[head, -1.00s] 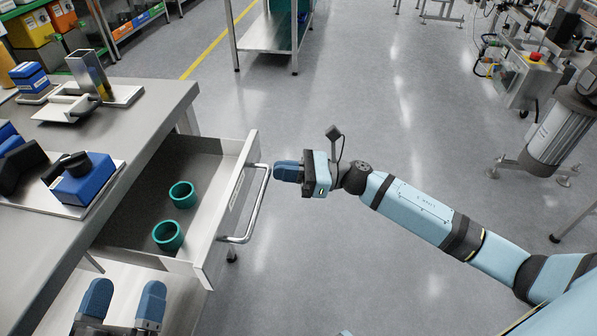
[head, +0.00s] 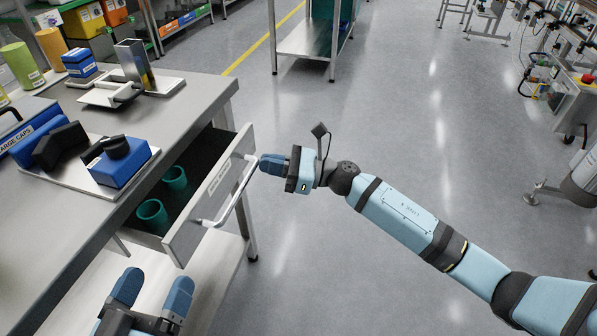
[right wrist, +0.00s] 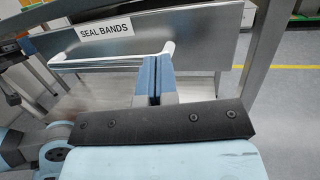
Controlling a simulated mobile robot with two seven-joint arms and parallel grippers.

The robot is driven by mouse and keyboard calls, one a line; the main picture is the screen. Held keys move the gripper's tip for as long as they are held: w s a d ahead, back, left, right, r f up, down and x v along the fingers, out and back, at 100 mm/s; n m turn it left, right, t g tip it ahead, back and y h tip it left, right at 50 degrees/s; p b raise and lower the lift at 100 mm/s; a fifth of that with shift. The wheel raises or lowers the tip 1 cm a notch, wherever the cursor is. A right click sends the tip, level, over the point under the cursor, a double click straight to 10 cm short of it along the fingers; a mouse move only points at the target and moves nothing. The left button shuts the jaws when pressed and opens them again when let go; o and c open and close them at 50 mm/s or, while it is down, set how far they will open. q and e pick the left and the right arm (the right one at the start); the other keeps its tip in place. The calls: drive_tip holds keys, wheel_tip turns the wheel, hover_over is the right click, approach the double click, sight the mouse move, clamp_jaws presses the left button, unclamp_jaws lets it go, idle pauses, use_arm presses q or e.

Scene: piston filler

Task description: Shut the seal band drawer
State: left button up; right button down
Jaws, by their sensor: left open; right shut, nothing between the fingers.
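The seal band drawer (head: 208,205) is partly open under the grey worktop, with two teal bands (head: 152,216) inside. Its front carries the label SEAL BANDS (right wrist: 106,31) in the right wrist view. The drawer's bar handle (head: 232,200) faces my right arm. My right gripper (head: 266,164) is shut and empty, its fingertips at the handle's far end, close to the drawer front. In the right wrist view its shut blue fingers (right wrist: 157,75) overlap the handle; I cannot tell whether they touch it. My left gripper (head: 152,292) is open and empty, low in front of the worktop.
The worktop (head: 195,92) holds a blue block with a black knob (head: 120,160), a metal fixture (head: 130,75) and a LARGE CAPS bin (head: 35,135). A metal trolley (head: 310,40) stands at the back.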

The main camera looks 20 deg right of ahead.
sight(228, 154)
drive_tip(key=w+a, duration=0.1)
drive_tip(key=a, duration=0.1)
drive_tip(key=w+a+b, duration=0.1)
drive_tip(key=w+a, duration=0.1)
drive_tip(key=a, duration=0.1)
drive_tip(key=w+a+b, duration=0.1)
drive_tip(key=w+a, duration=0.1)
drive_tip(key=shift+w+a, duration=0.1)
drive_tip(key=shift+a, duration=0.25)
drive_tip(key=shift+w+a, duration=0.15)
drive_tip(key=shift+a, duration=0.05)
use_arm(q)
drive_tip(key=f, duration=0.1)
drive_tip(key=f+g, duration=0.1)
drive_tip(key=f, duration=0.1)
drive_tip(key=shift+d+f+m+g, duration=0.3)
use_arm(e)
drive_tip(key=shift+r, duration=0.1)
drive_tip(key=shift+a, duration=0.1)
